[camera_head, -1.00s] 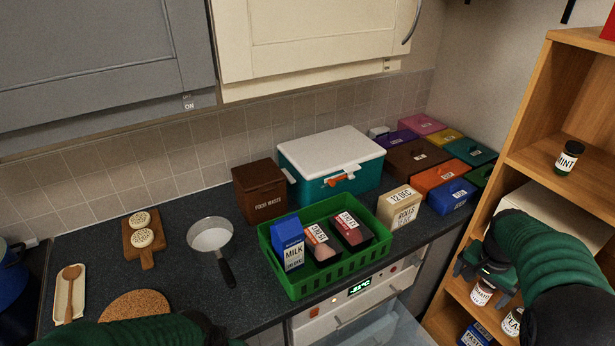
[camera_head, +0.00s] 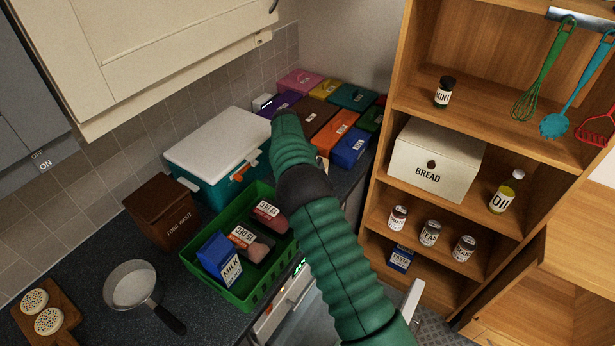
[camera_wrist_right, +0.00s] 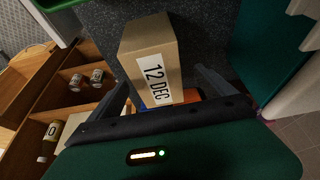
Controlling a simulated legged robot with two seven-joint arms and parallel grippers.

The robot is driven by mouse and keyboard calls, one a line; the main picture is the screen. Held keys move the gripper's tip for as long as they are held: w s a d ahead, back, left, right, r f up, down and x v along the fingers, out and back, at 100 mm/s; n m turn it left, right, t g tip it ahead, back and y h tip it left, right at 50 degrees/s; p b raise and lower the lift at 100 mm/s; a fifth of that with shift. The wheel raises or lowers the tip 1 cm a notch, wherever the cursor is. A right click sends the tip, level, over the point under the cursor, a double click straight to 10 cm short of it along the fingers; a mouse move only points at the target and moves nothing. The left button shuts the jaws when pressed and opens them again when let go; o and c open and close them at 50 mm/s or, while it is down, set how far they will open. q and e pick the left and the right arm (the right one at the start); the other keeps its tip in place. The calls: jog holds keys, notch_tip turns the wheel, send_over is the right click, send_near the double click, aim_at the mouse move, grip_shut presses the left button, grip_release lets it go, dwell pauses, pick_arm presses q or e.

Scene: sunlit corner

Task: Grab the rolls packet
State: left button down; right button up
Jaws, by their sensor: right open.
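The rolls packet is a tan box with a white "12 DEC" label. In the right wrist view the packet (camera_wrist_right: 148,42) stands between the two dark fingers of my right gripper (camera_wrist_right: 162,78). The fingers are spread apart on either side of it, and I cannot tell whether they touch it. In the head view my right arm covers nearly all of the packet, with only a sliver (camera_head: 322,163) showing beside the arm, and the right gripper is hidden. My left gripper is in neither view.
A green crate (camera_head: 237,303) with milk and two packets stands left of my right arm. A teal cooler with a white lid (camera_head: 218,145) is behind it. Coloured boxes (camera_head: 341,127) fill the back corner. A wooden shelf (camera_head: 480,133) with a bread bin (camera_head: 432,160) stands on the right.

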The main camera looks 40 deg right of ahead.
jog(key=shift+w+d+f, duration=0.1)
jog(key=shift+w+f, duration=0.1)
jog(key=shift+f, duration=0.2)
jog(key=shift+d+f+p, duration=0.1)
jog(key=shift+f+p, duration=0.2)
jog(key=shift+p, duration=0.15)
jog(key=shift+s+d+f+p, duration=0.15)
jog(key=shift+d+f+p, duration=0.15)
jog(key=shift+f, duration=0.3)
jog(key=shift+s+d+f+p, duration=0.15)
jog(key=shift+f+p, duration=0.15)
jog(key=shift+f, duration=0.3)
jog(key=shift+d+f, duration=0.15)
jog(key=shift+f, duration=0.2)
jog(key=shift+w+d+f, duration=0.3)
jog(key=shift+f, duration=0.1)
jog(key=shift+s+a, duration=0.15)
jog(key=shift+f+b, duration=0.1)
jog(key=shift+b, duration=0.35)
